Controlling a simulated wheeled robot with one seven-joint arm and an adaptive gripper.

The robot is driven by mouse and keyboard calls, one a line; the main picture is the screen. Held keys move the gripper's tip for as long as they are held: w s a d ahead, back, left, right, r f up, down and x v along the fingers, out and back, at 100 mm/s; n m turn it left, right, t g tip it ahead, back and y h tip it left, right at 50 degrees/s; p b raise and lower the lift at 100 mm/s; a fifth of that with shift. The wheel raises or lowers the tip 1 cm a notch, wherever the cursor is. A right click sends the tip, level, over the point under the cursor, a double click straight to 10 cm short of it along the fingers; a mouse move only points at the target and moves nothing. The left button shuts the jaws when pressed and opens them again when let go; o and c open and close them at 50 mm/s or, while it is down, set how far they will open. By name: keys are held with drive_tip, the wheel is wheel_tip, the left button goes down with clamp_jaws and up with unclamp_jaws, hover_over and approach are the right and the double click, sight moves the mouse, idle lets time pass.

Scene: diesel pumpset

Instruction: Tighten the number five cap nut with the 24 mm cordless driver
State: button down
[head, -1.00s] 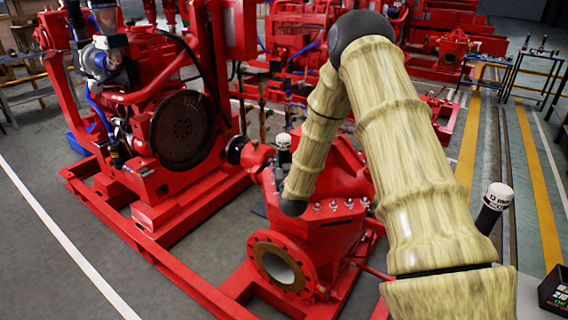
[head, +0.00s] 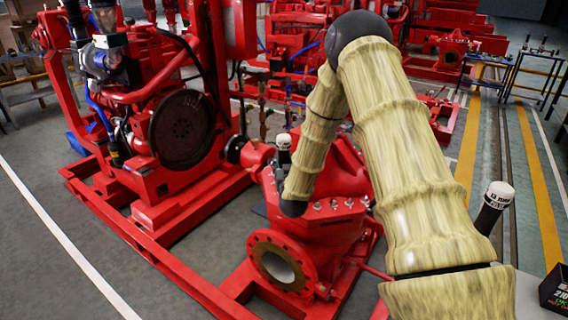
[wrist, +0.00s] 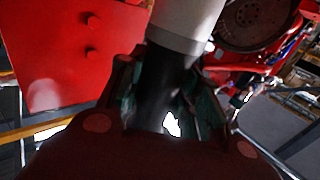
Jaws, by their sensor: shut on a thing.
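In the wrist view my gripper (wrist: 165,105) is shut on the cordless driver (wrist: 185,22), which has a pale grey-white end and a black body. In the head view the white-and-black top of the held driver (head: 284,142) shows just left of my forearm; my gripper is hidden there behind the arm. Several small cap nuts (head: 340,204) sit in a row along the top flange of the red pump casing (head: 325,228), just right of my wrist. I cannot tell which is number five, and the driver's socket end is hidden.
A second white-topped black tool (head: 493,205) stands at the right, near a black box (head: 555,290) with coloured lettering. The red diesel engine (head: 145,110) with its dark round flywheel (head: 182,131) is at the left. Open grey floor (head: 60,270) lies at the front left.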

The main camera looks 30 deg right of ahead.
drive_tip(key=shift+f+b, duration=0.75)
drive_tip(key=shift+f, duration=0.45)
idle(2.4)
drive_tip(key=shift+r, duration=0.15)
